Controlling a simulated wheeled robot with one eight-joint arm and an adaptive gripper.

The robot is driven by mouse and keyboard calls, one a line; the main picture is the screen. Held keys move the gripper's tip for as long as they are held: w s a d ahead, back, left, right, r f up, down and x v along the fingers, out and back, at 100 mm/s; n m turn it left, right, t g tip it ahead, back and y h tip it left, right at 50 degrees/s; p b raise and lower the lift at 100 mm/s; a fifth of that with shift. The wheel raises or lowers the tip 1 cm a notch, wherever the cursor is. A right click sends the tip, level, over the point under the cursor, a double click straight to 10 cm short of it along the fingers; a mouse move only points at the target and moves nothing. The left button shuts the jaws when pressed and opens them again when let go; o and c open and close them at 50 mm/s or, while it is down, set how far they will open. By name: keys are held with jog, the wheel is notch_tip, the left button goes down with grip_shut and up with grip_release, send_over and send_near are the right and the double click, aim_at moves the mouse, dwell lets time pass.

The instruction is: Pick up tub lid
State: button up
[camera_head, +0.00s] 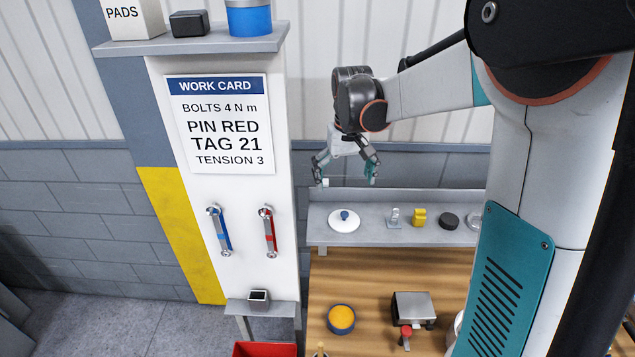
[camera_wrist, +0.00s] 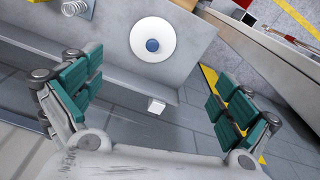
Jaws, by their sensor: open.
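The tub lid (camera_head: 344,222) is a white disc with a blue knob, lying flat on the grey shelf (camera_head: 375,211) above the wooden bench. In the wrist view the tub lid (camera_wrist: 153,40) shows whole at the upper middle, ahead of the fingers. My gripper (camera_head: 346,176) is open and empty, above the shelf and the lid in the head view. Its two teal-padded fingers stand wide apart in the wrist view (camera_wrist: 160,92). The lid is apart from both fingers.
On the shelf to the lid's right stand a small clear-grey item (camera_head: 393,218), a yellow item (camera_head: 419,217) and a black disc (camera_head: 449,221). Below, a tub with yellow contents (camera_head: 341,319) and a grey device (camera_head: 413,306) sit on the bench. A white post with handles stands left.

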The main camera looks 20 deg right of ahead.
jog(key=w+d+p, duration=0.1)
send_over(345, 215)
jog(key=w, duration=0.1)
jog(key=shift+g, duration=0.3)
notch_tip(345, 215, down, 8)
jog(key=shift+f+p, duration=0.1)
jog(key=shift+p, duration=0.35)
jog(key=f, duration=0.2)
jog(key=s+f+p, duration=0.1)
jog(key=f, duration=0.1)
jog(key=shift+f, duration=0.7)
jog(key=c, duration=1.4)
jog(key=shift+o, duration=0.2)
